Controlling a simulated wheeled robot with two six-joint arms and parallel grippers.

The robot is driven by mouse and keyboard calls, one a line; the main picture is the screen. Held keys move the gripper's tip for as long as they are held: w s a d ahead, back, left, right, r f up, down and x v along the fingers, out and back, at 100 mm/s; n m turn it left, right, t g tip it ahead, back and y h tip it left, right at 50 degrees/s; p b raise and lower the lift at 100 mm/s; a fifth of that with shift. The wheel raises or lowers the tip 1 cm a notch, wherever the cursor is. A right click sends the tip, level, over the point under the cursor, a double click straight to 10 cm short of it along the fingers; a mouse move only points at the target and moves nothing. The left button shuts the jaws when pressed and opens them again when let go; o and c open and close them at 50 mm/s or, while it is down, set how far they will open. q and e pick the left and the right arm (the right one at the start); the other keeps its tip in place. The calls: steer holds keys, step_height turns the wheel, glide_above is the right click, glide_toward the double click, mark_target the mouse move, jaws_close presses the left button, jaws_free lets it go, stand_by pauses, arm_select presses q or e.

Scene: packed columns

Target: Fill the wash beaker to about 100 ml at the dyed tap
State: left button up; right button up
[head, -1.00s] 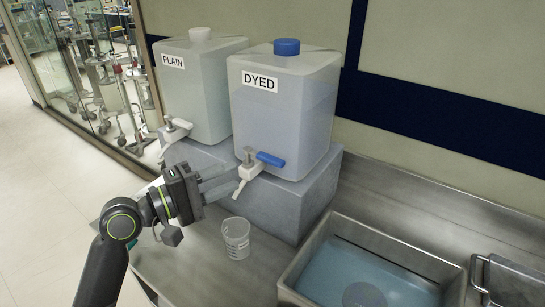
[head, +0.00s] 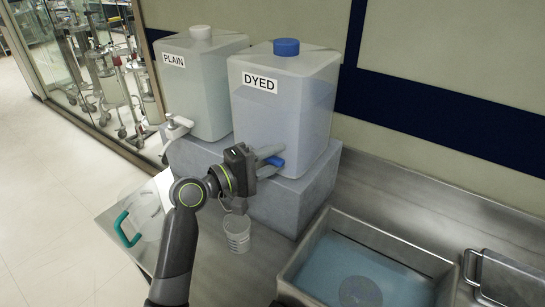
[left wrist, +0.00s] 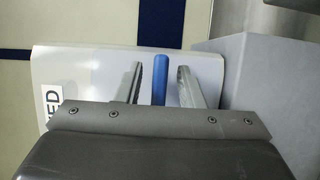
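The clear wash beaker (head: 236,236) stands upright on the steel counter below the dyed tap, in front of the grey block. I cannot make out any liquid in it. The dyed container (head: 290,110) has a blue cap and a tap with a blue lever (head: 275,161). My left gripper (head: 270,160) is at this lever and hides most of the tap and its spout. In the left wrist view the blue lever (left wrist: 160,80) lies between the two open fingers (left wrist: 161,84), with a gap on each side. My right gripper is not in view.
The plain container (head: 198,90) with its white tap stands left of the dyed one on the grey block (head: 315,190). A sink (head: 335,262) is at the right. A clear vessel with a green handle (head: 121,230) stands at the counter's left end.

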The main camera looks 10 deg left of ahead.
arm_select(q)
jaws_close()
stand_by(0.4)
steer(key=shift+s+a+m+g+h+b, duration=0.45)
steer(key=shift+m+g+h+b, duration=0.2)
steer(key=shift+m+g+b, duration=0.7)
steer(key=shift+s+a+m+g+h+b, duration=0.55)
steer(key=shift+m+g+b, duration=0.3)
steer(key=shift+g, duration=0.85)
steer(key=shift+s+a+m+g+h+b, duration=0.35)
steer(key=shift+m+g+h+b, duration=0.35)
steer(key=shift+m+g+b, duration=0.6)
steer(key=shift+n+g, duration=0.25)
steer(key=shift+n, duration=0.05)
jaws_free()
